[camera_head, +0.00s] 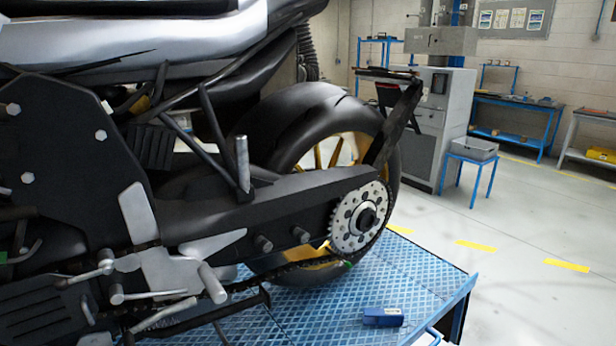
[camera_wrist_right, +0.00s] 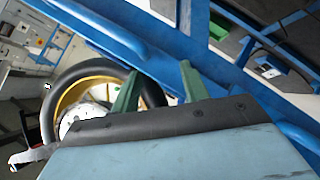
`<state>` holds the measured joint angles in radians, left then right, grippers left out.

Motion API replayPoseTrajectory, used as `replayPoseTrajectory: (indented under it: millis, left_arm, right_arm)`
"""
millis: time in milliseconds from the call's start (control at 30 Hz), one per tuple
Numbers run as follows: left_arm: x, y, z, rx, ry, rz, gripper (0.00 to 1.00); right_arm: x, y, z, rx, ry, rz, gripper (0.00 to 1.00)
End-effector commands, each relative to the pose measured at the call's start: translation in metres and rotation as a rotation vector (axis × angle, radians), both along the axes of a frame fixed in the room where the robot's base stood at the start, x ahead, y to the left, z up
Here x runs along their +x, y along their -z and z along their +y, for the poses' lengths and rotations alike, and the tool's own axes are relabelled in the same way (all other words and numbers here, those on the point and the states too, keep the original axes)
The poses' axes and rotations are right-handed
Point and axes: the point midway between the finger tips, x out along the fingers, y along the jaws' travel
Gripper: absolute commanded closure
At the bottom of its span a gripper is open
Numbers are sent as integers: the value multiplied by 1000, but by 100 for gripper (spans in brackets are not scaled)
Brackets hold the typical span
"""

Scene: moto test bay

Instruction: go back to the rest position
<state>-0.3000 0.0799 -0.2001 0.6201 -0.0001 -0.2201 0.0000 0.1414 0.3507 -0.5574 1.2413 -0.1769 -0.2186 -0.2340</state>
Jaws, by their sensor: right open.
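My right gripper (camera_wrist_right: 157,88) shows in the right wrist view with two green fingers standing apart. It is open, and I see nothing between the fingers. Behind it are the motorcycle's rear wheel (camera_wrist_right: 92,82) with a yellow rim and a blue metal frame (camera_wrist_right: 140,40). In the head view the motorcycle (camera_head: 290,200) stands on a blue patterned lift table (camera_head: 400,270). Neither of my grippers shows in the head view. My left gripper is in no view.
A small blue box (camera_head: 383,317) lies on the lift table near its front right corner. A grey bin (camera_head: 473,149) sits on a blue stand at the back right. A grey cabinet (camera_head: 435,115) and blue workbenches (camera_head: 515,120) stand behind.

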Motion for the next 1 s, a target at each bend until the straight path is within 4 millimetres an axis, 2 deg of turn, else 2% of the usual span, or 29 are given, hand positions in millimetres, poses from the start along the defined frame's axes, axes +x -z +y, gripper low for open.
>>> replayPoseTrajectory:
  millis: [33, 100, 167, 200, 267, 367, 500, 600, 733, 833, 1000]
  left_arm:
    - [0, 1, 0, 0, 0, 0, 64]
    - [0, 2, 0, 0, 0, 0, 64]
    - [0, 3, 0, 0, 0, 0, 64]
    - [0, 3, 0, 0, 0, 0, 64]
    - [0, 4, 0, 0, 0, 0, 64]
    - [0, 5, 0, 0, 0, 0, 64]
    - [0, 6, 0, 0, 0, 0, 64]
    - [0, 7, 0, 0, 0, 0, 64]
    - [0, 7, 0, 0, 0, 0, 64]
    - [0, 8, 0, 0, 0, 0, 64]
    - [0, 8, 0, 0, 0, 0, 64]
  right_arm:
    - [-26, 36, -9, 29, 59, 85, 55]
    - [-59, 77, -22, 65, 138, 185, 55]
    - [-91, 109, -31, 94, 205, 269, 55]
    - [-114, 129, -35, 111, 249, 323, 55]
    - [-150, 157, -42, 136, 316, 404, 55]
    - [-216, 197, -49, 171, 426, 536, 55]
    - [-313, 240, -54, 211, 578, 709, 55]
    - [-375, 258, -53, 229, 673, 811, 55]
    - [-433, 269, -50, 244, 761, 903, 55]
    - [-457, 272, -48, 249, 797, 941, 55]
    - [-467, 273, -47, 251, 814, 955, 55]
